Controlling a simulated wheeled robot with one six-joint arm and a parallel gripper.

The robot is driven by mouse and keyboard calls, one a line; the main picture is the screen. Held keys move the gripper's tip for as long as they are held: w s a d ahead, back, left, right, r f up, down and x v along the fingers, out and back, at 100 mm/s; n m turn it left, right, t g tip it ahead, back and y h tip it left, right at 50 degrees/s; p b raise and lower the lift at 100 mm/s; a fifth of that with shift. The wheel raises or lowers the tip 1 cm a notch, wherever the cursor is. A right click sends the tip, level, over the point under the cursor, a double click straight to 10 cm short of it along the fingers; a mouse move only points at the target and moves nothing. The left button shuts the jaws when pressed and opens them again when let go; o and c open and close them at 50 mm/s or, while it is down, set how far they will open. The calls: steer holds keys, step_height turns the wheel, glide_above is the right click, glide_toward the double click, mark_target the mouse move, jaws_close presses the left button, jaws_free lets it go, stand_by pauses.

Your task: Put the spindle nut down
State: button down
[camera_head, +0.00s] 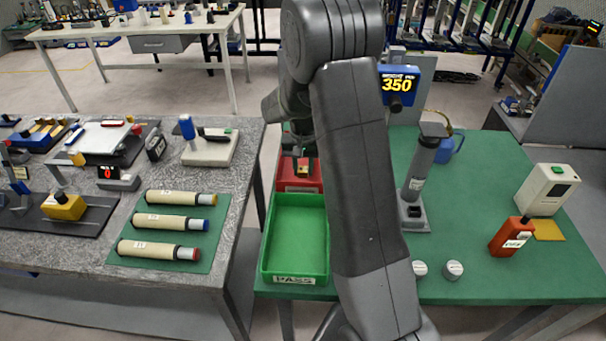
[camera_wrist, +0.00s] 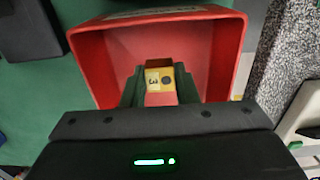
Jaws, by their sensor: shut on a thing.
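The spindle nut is a small yellow block with a white label reading 3 and a dark round spot (camera_wrist: 160,77). In the wrist view it sits between the two dark fingers of my gripper (camera_wrist: 160,90), which is shut on it. Behind it is the open mouth of a red bin (camera_wrist: 228,60). In the head view the nut (camera_head: 302,166) shows as a small yellow patch over the red bin (camera_head: 300,187). How far it is above the bin floor I cannot tell. My arm hides part of the bin and most of the gripper there.
A green tray labelled PASS (camera_head: 297,240) stands empty in front of the red bin on the green table (camera_head: 460,275). Right of my arm stand a grey gauge stand (camera_head: 420,185), an orange device (camera_head: 511,236) and two small weights. A grey bench (camera_head: 235,190) is to the left.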

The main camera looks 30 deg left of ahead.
mark_target(303, 176)
steer(key=shift+f+p, duration=0.3)
steer(key=shift+f, duration=1.6)
steer(key=shift+f, duration=0.2)
steer(key=c, duration=1.1)
jaws_free()
steer(key=shift+c, duration=0.2)
steer(key=shift+r, duration=0.1)
step_height(303, 176, up, 12)
steer(key=shift+r+b, duration=0.15)
steer(key=shift+b, duration=0.55)
